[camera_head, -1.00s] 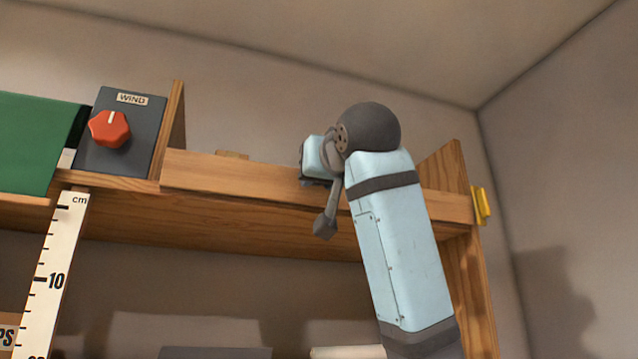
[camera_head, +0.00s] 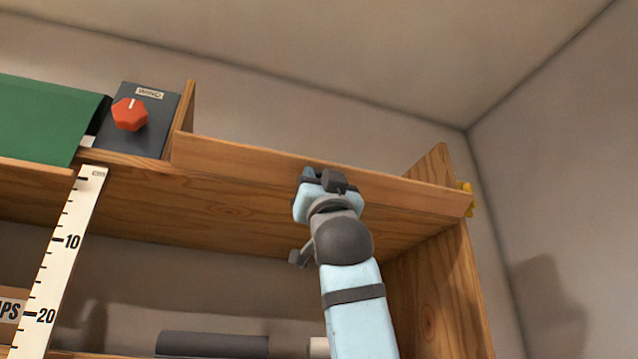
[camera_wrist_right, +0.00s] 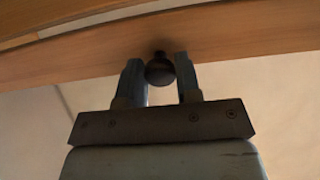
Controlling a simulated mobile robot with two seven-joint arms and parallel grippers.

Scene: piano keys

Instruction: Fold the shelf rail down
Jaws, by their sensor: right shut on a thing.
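The shelf rail (camera_head: 235,158) is a long wooden board along the front of the upper shelf. It looks tilted outward, with its right end standing out in front of the side panel. My right gripper (camera_head: 325,178) is at the middle of the rail, with the arm coming up from below. In the right wrist view, the rail (camera_wrist_right: 240,35) crosses the top, and a dark round knob (camera_wrist_right: 159,72) on it sits between the fingers of my right gripper (camera_wrist_right: 157,60), which is shut on it. My left gripper is not in view.
A dark box with a red dial (camera_head: 129,114) and a green cloth-like panel (camera_head: 45,120) are at the left of the shelf. A white ruler (camera_head: 66,255) hangs below. A yellow piece (camera_head: 468,199) is at the right end.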

